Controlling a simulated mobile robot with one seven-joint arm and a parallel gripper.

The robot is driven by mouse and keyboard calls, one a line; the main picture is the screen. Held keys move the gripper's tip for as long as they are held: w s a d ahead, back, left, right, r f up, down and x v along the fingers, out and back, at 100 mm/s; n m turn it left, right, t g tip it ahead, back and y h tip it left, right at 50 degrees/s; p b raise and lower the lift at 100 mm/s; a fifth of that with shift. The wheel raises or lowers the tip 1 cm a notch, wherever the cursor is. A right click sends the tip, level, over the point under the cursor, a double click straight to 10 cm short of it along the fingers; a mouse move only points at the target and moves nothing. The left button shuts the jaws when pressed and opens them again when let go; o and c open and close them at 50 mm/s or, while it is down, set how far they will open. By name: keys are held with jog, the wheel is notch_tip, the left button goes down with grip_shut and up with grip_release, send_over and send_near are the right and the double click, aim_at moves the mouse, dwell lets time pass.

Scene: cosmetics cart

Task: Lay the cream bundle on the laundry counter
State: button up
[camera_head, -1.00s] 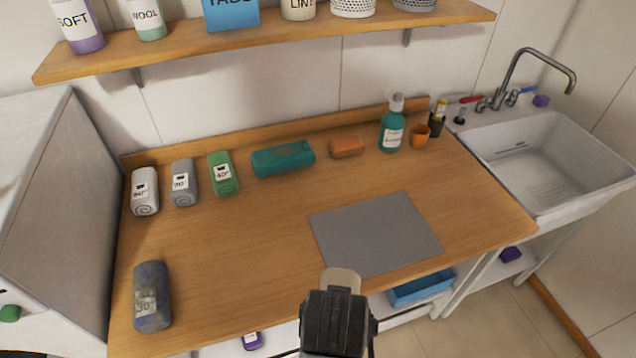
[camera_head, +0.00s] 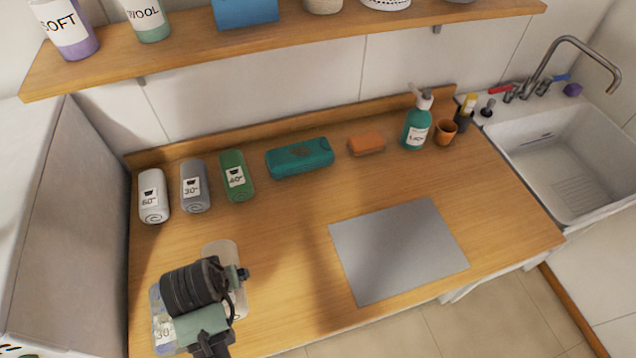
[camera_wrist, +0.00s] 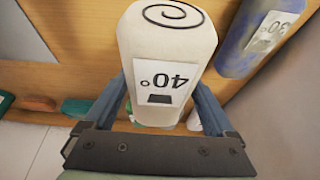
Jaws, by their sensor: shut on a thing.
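The cream bundle (camera_wrist: 165,45) is a rolled cloth with a spiral end and a white 40° label, upside down in the wrist view. My gripper (camera_wrist: 160,105) is shut on it, one finger on each side. In the head view the cream bundle (camera_head: 222,250) shows only partly behind my gripper (camera_head: 226,272), over the front left of the wooden laundry counter (camera_head: 285,225). I cannot tell whether it touches the counter. A mottled blue bundle (camera_head: 162,334) with a 30° label lies just left of it, partly hidden by my gripper; it also shows in the wrist view (camera_wrist: 238,52).
White (camera_head: 153,205), grey (camera_head: 195,198) and green (camera_head: 238,185) bundles line the back left. A teal case (camera_head: 300,160), orange block (camera_head: 367,144), pump bottle (camera_head: 416,132) and orange cup (camera_head: 446,135) follow rightward. A grey mat (camera_head: 400,250) is bare. Counter between bundles and mat is clear.

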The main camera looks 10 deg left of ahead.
aim_at(224, 302)
jog(key=shift+w+a, duration=0.1)
jog(key=shift+w, duration=0.1)
jog(key=f, duration=0.5)
jog(key=shift+s+f+p, duration=0.1)
jog(key=shift+s+p, duration=0.1)
jog(key=shift+p, duration=0.2)
jog(key=shift+f, duration=2.35)
jog(key=shift+f, duration=0.15)
jog(key=o, duration=1.2)
jog(key=shift+o, duration=0.2)
jog(key=shift+r+p, duration=0.25)
jog(key=shift+p, duration=0.05)
jog(key=v, duration=1.2)
jog(key=shift+f+b, duration=0.1)
jog(key=shift+b, duration=0.2)
